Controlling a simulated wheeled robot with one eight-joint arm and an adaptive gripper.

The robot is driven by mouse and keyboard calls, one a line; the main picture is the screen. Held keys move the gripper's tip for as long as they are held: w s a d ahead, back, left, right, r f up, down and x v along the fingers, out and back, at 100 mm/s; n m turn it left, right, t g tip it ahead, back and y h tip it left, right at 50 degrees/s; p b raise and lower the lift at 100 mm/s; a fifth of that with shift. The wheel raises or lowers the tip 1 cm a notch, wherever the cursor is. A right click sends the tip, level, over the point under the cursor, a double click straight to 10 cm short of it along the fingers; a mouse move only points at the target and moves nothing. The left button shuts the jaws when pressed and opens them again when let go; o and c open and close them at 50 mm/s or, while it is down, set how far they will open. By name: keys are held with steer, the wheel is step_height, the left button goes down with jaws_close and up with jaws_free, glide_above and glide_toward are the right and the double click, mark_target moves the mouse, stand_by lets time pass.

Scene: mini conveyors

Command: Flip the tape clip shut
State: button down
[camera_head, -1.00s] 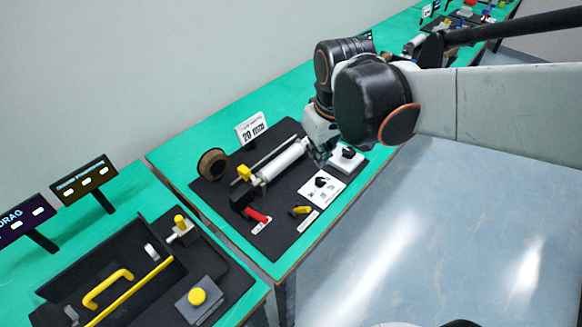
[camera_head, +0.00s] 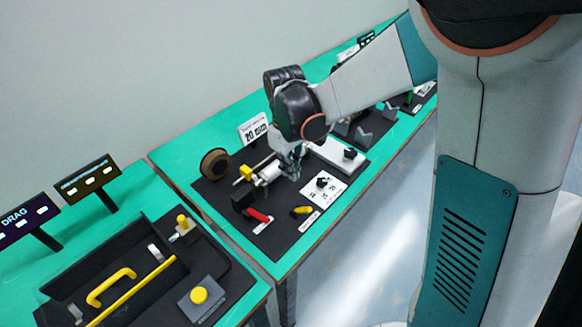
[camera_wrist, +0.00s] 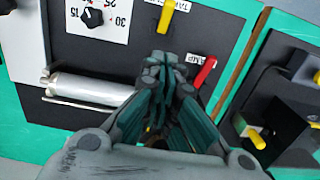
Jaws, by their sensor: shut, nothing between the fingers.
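My gripper (camera_head: 292,176) is shut and empty, its fingers pointing down beside the silver-white roller (camera_head: 268,174) on the black board. In the wrist view my fingertips (camera_wrist: 170,62) lie in front of two small levers. The yellow lever (camera_wrist: 166,16) also shows in the head view (camera_head: 303,211). The red lever (camera_wrist: 204,72) also shows in the head view (camera_head: 258,215). Each lever has a small white label, too blurred to read surely, so which is the tape clip is uncertain. My fingers appear apart from both levers.
A dial with a numbered white plate (camera_head: 323,187) and a white block with a black knob (camera_head: 340,155) are on the board's right side. A brown tape roll (camera_head: 215,163) stands at its left. The neighbouring board has a yellow handle (camera_head: 110,286) and yellow button (camera_head: 199,296).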

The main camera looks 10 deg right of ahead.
steer(key=b, duration=0.2)
glide_toward(303, 209)
steer(key=w+a+f, duration=0.2)
steer(key=w+f, duration=0.2)
steer(key=shift+s+d+f+b, duration=0.35)
steer(key=shift+s+f, duration=0.3)
steer(key=shift+s, duration=0.25)
steer(key=shift+s+d+f, duration=0.3)
steer(key=shift+s+f, duration=0.1)
steer(key=shift+s+d+f+t+y+b, duration=0.3)
steer(key=shift+s+d+f+b, duration=0.2)
steer(key=shift+b, duration=0.2)
steer(key=shift+s, duration=0.3)
